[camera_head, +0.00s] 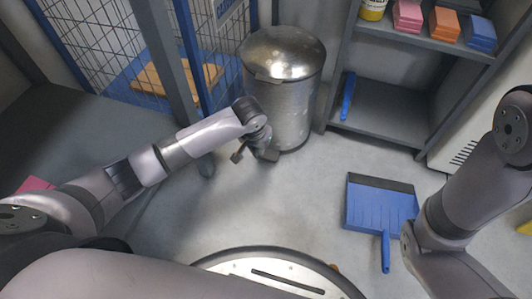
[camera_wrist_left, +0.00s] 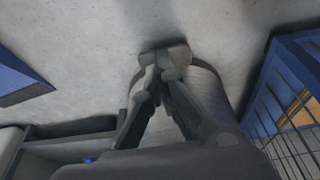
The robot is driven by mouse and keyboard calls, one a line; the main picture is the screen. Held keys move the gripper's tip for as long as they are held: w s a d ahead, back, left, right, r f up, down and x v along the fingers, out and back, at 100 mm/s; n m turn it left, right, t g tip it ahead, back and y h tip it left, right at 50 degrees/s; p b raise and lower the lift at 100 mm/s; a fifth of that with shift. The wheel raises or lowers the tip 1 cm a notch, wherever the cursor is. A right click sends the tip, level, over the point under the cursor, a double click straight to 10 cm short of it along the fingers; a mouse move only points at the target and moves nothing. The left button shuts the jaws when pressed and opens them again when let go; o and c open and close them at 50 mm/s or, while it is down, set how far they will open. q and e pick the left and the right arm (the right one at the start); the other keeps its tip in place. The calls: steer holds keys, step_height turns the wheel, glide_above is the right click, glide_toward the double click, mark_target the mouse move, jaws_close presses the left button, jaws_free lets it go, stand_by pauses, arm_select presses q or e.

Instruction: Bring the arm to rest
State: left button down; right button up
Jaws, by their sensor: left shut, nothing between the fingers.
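My left arm reaches in from the left in the head view. Its gripper (camera_head: 254,156) hangs above the floor just in front of the metal bin (camera_head: 290,110). In the left wrist view the fingers (camera_wrist_left: 165,68) come together, shut with nothing between them. The bin (camera_wrist_left: 208,92) shows behind the fingers in that view. I cannot tell whether the gripper touches it. My right arm (camera_head: 480,185) comes in at the right; its gripper is out of view.
A blue dustpan (camera_head: 380,208) lies on the floor at the right. A grey shelf (camera_head: 385,108) holds colored stacks of pink (camera_head: 408,15), orange (camera_head: 444,24) and blue (camera_head: 480,33). A blue-framed wire cage (camera_head: 100,40) stands at the left. Middle floor is clear.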

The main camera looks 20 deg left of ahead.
arm_select(q)
steer(key=shift+s+r, duration=0.2)
steer(key=shift+r, duration=0.4)
